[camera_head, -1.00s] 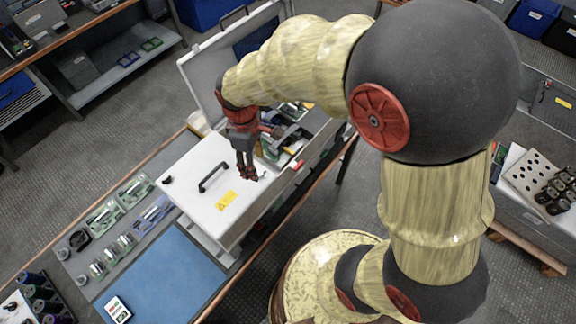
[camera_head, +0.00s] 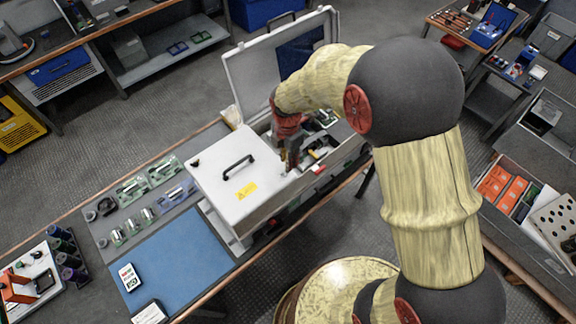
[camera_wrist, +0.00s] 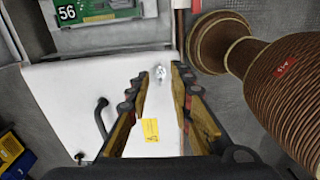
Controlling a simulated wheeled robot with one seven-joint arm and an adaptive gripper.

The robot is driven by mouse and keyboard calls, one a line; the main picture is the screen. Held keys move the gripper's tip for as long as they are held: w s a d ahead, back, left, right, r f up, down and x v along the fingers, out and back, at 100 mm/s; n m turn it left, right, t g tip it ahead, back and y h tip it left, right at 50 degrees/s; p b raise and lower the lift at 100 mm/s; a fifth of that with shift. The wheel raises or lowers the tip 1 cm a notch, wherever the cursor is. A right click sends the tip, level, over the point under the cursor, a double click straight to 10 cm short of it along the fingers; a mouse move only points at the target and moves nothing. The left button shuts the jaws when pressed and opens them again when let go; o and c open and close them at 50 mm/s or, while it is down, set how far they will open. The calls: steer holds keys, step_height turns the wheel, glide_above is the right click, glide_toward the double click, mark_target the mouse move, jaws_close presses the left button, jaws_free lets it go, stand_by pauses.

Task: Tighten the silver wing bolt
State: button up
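The silver wing bolt (camera_wrist: 160,72) is small and bright on the white cover panel (camera_wrist: 70,85) in the wrist view, close to the panel's edge. My gripper (camera_wrist: 158,80) is open, with one finger on each side of the bolt in that picture and nothing held. Whether the fingertips are level with the bolt or above it, I cannot tell. In the head view my gripper (camera_head: 289,160) points down at the right corner of the white cover panel (camera_head: 215,180). The bolt cannot be made out there.
The panel carries a black handle (camera_head: 238,166) and a yellow warning label (camera_head: 246,190). Behind it, the case's raised lid (camera_head: 245,85) stands open, close to my arm. A blue mat (camera_head: 180,260) and several small parts trays lie on the bench at left.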

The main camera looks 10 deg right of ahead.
steer(key=shift+f, duration=2.15)
jaws_close()
